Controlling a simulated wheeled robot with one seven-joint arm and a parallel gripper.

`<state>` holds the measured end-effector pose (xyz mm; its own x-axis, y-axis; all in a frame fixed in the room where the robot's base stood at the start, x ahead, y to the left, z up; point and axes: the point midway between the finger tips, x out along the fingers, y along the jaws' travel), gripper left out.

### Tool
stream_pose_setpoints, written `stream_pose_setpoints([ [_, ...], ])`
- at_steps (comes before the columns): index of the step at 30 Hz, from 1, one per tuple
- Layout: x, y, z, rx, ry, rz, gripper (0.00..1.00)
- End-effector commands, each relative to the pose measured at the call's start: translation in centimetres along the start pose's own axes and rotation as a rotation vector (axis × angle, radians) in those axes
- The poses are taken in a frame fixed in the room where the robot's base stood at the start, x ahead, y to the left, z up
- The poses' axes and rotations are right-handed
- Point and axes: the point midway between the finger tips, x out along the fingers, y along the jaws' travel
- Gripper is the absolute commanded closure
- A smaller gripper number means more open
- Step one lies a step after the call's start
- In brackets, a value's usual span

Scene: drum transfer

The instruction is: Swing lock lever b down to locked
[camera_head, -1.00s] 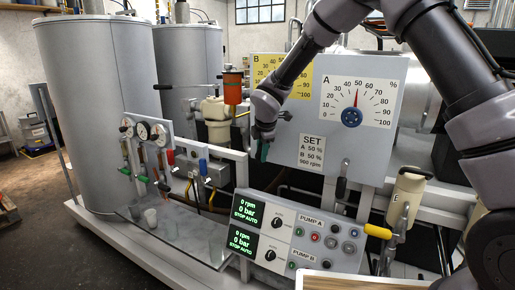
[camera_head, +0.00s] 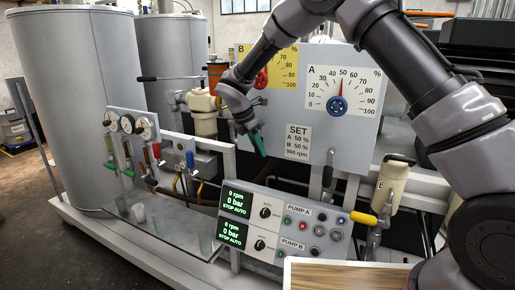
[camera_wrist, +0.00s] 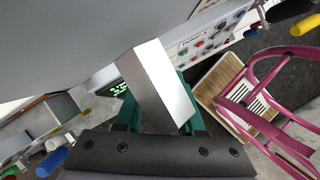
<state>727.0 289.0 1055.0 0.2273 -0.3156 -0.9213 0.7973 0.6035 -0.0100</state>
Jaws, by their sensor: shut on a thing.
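My gripper (camera_head: 260,145) is in front of the grey board (camera_head: 355,150), below the yellow B dial (camera_head: 285,70) and left of the SET plate (camera_head: 298,140). Its green fingers point down and slightly right. In the wrist view the jaws (camera_wrist: 162,118) are shut around a pale grey bar (camera_wrist: 160,85) close to the board. From its place below dial B I take this bar as lock lever b; its pivot and handle are hidden in the head view. A similar lever with a black handle (camera_head: 327,176) hangs down under the white A dial (camera_head: 343,90).
The pump panel (camera_head: 290,222) with two green displays stands below my gripper. A yellow-handled lever (camera_head: 363,218) and a cream container (camera_head: 392,185) are at right. Gauges with small valves (camera_head: 130,125) stand at left. A magenta frame (camera_wrist: 285,85) shows in the wrist view.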

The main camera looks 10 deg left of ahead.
Motion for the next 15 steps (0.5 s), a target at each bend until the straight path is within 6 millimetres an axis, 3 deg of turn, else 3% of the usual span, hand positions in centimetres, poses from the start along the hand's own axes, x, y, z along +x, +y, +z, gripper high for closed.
stream_pose_setpoints([
  [10, 0.16, -0.16, 0.17, 0.002, -0.004, -0.007, 1.00],
  [11, 0.16, -0.16, 0.17, 0.002, -0.004, -0.007, 0.51],
  [12, 0.16, -0.16, 0.16, 0.002, -0.003, -0.006, 0.36],
  [15, 0.13, -0.13, 0.13, 0.001, -0.003, -0.005, 0.33],
])
